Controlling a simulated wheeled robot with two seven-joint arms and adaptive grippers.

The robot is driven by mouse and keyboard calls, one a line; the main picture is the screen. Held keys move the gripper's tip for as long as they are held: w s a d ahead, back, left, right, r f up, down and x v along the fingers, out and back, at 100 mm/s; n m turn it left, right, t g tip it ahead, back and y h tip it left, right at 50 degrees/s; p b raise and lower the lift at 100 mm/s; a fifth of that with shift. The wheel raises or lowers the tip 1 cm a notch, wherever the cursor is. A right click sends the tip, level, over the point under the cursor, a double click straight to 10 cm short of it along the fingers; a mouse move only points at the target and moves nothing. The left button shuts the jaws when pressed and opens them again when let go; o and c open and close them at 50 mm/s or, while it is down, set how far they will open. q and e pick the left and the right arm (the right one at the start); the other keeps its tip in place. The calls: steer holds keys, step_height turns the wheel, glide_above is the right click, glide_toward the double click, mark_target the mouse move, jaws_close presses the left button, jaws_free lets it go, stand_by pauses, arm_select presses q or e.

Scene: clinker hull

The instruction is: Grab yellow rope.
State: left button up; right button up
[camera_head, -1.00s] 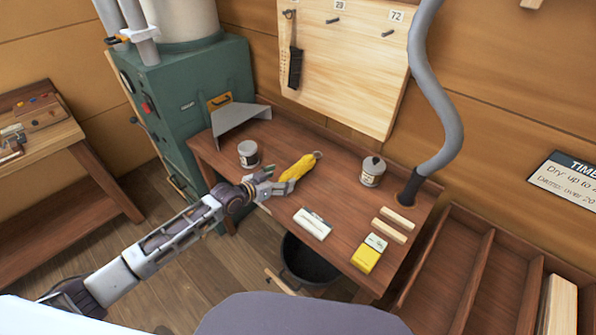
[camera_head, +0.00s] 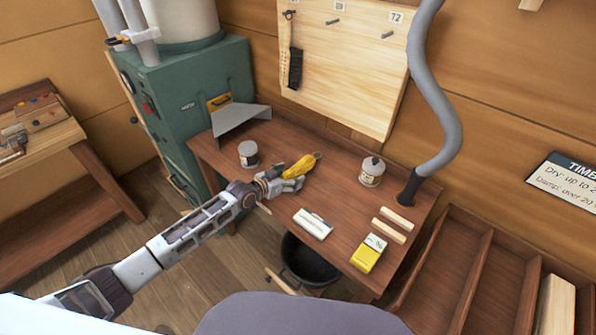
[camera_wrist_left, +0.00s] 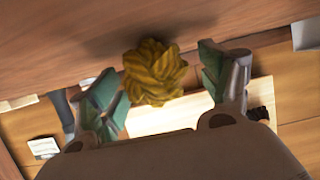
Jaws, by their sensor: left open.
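The yellow rope (camera_head: 300,166) is a twisted bundle on the brown workbench (camera_head: 335,205), with a small ring at its far end. My left gripper (camera_head: 291,183) is at the rope's near end, its fingers close beside it. In the left wrist view the rope (camera_wrist_left: 155,72) shows end-on between the two open fingers (camera_wrist_left: 165,85) with greenish pads. The left finger looks very near the rope; I cannot tell whether it touches. My right gripper is not in view.
A grey-lidded tin (camera_head: 248,154) stands left of the rope and another tin (camera_head: 372,172) right of it. A white block (camera_head: 313,224), wooden strips (camera_head: 393,228) and a yellow box (camera_head: 368,254) lie nearer the front. A grey hose (camera_head: 440,100) descends at the right.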

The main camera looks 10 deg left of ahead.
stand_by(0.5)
arm_select(q)
steer(key=shift+w, duration=0.1)
steer(key=c, duration=1.2)
steer(key=shift+r, duration=0.1)
steer(key=shift+r+b, duration=0.3)
steer(key=shift+r, duration=4.65)
